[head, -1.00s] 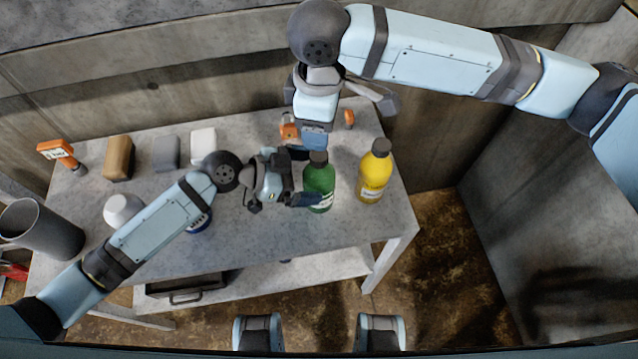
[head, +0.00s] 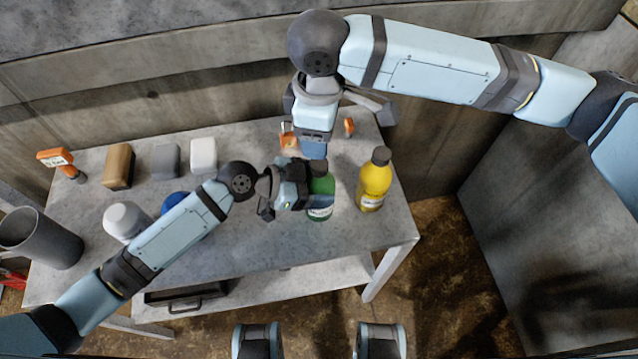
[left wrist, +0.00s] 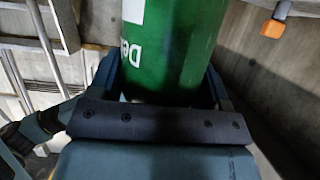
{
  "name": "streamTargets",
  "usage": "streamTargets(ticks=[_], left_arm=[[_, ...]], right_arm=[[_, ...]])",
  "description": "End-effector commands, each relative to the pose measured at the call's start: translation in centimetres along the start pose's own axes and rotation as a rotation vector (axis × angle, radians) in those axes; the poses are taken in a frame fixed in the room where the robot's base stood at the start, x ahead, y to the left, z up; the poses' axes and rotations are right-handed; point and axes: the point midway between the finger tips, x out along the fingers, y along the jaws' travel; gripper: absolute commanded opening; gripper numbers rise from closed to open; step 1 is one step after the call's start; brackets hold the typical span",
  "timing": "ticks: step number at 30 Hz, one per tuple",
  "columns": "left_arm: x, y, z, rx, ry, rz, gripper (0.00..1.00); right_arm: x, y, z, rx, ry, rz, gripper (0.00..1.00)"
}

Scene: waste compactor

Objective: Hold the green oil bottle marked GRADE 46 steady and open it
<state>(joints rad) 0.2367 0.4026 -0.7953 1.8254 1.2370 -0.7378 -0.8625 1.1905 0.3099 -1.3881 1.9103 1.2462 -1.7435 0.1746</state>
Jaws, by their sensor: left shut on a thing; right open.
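The green oil bottle (head: 321,204) stands upright on the table, with a dark cap (head: 318,167) and a pale label low on its side. My left gripper (head: 306,190) is shut on its body from the left. In the left wrist view the green bottle (left wrist: 175,50) fills the space between the two fingers (left wrist: 165,95), with part of a white label showing. The GRADE 46 marking cannot be read. My right gripper (head: 313,152) points down just above and behind the cap and is open; its fingertips are partly hidden, and I cannot tell whether they touch the cap.
A yellow bottle (head: 374,182) stands close to the right of the green one. Orange items (head: 349,126) lie behind. A brown block (head: 118,166), grey and white blocks, a white container (head: 124,221), a blue item and a grey bin (head: 42,238) are at left. The front middle is clear.

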Motion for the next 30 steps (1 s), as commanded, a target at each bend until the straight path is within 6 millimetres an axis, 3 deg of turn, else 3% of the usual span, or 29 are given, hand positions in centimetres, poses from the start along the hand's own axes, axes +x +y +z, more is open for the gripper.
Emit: streamTargets(ticks=[4,8,30], left_arm=[[-0.01,0.0,0.0,0.0,0.0,0.0,0.05],[-0.02,0.0,0.0,0.0,0.0,0.0,0.05],[-0.02,-0.01,-0.01,0.0,0.0,0.0,0.05]], right_arm=[[-0.04,0.0,-0.01,0.114,0.0,0.0,0.57],[-0.09,0.0,-0.01,0.344,0.0,0.0,0.57],[-0.45,0.0,-0.01,1.988,0.0,0.0,0.57]])
